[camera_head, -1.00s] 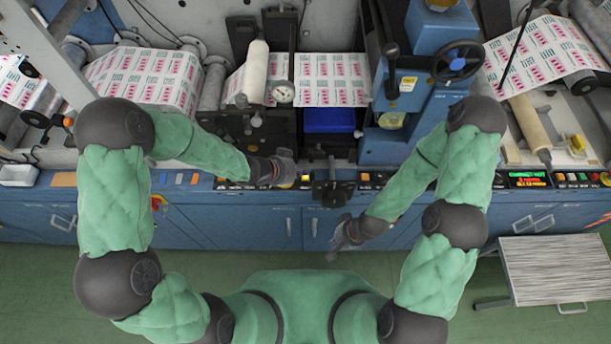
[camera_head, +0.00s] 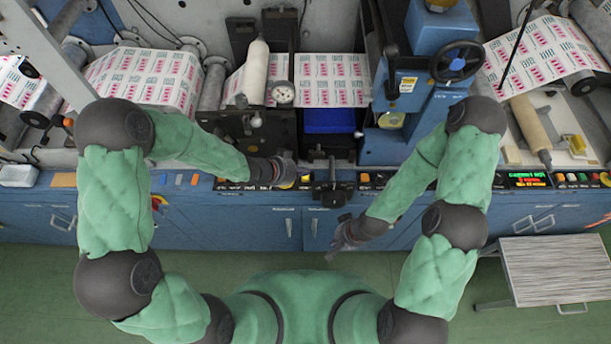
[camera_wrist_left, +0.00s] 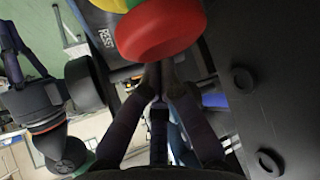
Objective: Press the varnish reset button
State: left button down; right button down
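In the left wrist view a large red round button (camera_wrist_left: 162,28), with yellow and green parts beside it, fills the top of the picture. A label reading RESET (camera_wrist_left: 105,38) sits on the dark panel to its left. My left gripper (camera_wrist_left: 158,72) has its fingertips together just below the red button in that picture; I cannot tell whether they touch it. In the head view my left gripper (camera_head: 288,172) is over the row of controls on the blue machine front, hiding some of them. My right gripper (camera_head: 338,246) hangs lower, in front of the blue cabinets; its fingers are unclear.
A black block with a knob (camera_head: 331,190) juts from the machine edge just right of my left gripper. A pressure gauge (camera_head: 283,93) and printed web (camera_head: 332,80) lie behind. A small striped-top table (camera_head: 560,268) stands at the right. Green floor is free in front.

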aim_at(303, 177)
pick_arm(q)
jog(key=shift+f, duration=0.1)
jog(key=shift+f, duration=0.3)
jog(key=shift+f+b, duration=0.5)
jog(key=shift+b, duration=0.05)
dwell(0.7)
dwell(0.4)
jog(key=shift+r+p, duration=0.95)
notch_tip(303, 177, up, 5)
jog(key=p, duration=0.5)
